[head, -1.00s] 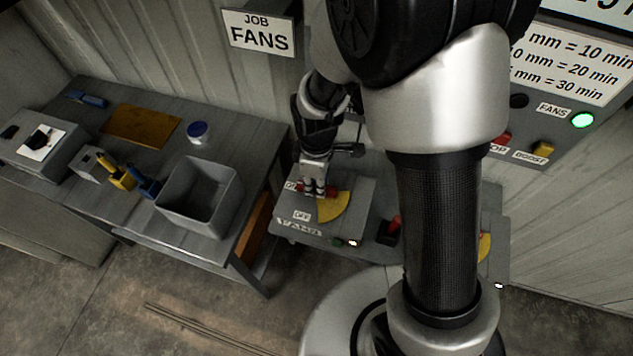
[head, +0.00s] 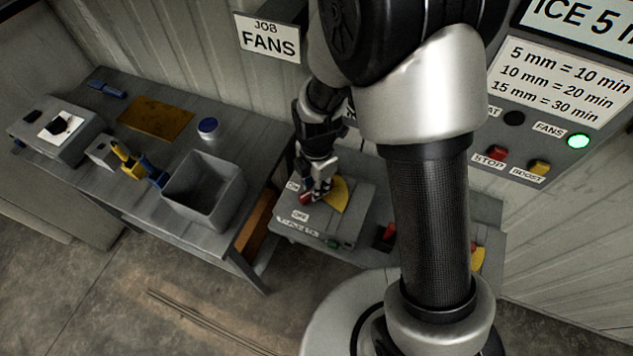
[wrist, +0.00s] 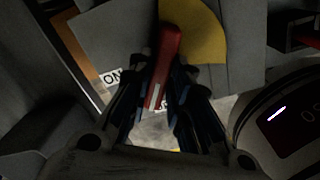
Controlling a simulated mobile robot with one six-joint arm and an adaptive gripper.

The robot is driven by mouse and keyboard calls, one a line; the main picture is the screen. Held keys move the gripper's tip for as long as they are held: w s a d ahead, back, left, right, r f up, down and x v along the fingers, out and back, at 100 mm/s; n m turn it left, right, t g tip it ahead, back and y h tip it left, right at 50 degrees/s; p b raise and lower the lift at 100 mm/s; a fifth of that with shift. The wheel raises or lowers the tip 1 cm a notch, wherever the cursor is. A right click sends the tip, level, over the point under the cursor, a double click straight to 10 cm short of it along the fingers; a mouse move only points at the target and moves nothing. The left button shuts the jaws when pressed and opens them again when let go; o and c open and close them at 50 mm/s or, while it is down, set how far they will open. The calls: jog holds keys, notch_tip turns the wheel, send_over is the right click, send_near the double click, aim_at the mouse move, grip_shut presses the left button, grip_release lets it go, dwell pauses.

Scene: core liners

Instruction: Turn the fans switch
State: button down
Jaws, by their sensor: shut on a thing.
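The fans switch is a grey box (head: 335,226) with a red lever handle (head: 305,198) and a yellow sector plate (head: 341,194). An ON label (head: 293,186) and an OFF label (head: 300,215) sit on its top. My gripper (head: 316,193) is over the box, shut on the red handle. In the wrist view the red handle (wrist: 168,52) runs down between my fingers (wrist: 158,105). The ON label (wrist: 112,77) is left of it, and the OFF label is mostly hidden behind the fingers. In the head view the handle points down-left, between the two labels.
A second switch with a yellow plate (head: 478,259) is partly behind my arm. A wall panel holds a lit green FANS lamp (head: 578,141). A JOB FANS sign (head: 268,37) hangs above. The left table carries a grey bin (head: 203,190) and tools. Floor is clear in front.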

jog(key=n, duration=0.6)
jog(key=shift+p, duration=0.35)
jog(key=shift+n, duration=0.4)
jog(key=c, duration=1.5)
grip_release()
notch_tip(320, 180, up, 12)
jog(key=shift+r, duration=0.1)
